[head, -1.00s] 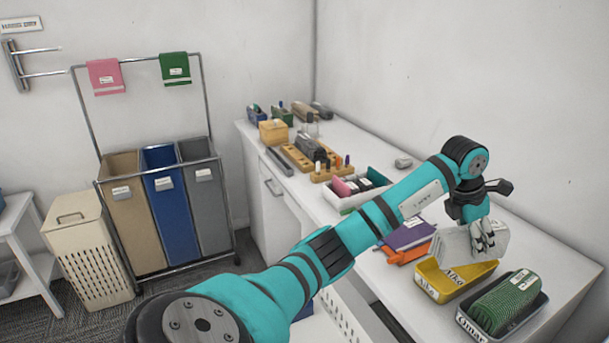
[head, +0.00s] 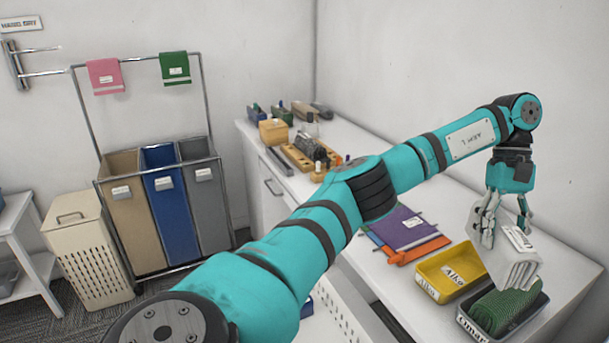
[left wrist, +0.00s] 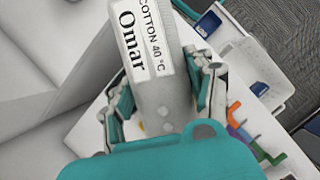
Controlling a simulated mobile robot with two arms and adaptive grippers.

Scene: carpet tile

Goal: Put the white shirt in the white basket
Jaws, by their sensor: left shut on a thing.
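My left gripper (head: 507,222) is shut on a folded white shirt (head: 516,264) and holds it over the dark tray at the right end of the counter. In the left wrist view the white shirt (left wrist: 150,65) sits between the fingers (left wrist: 163,105), with a label reading "Omar, COTTON 40 °C". A white slotted basket (head: 342,318) shows at the bottom middle of the head view, partly hidden behind my left arm. My right gripper is not in view.
A yellow tray (head: 451,271) and a dark tray (head: 468,322) with a green rolled cloth (head: 503,308) stand on the counter. A cream lidded hamper (head: 88,255) and a three-bin sorter (head: 167,215) stand at left.

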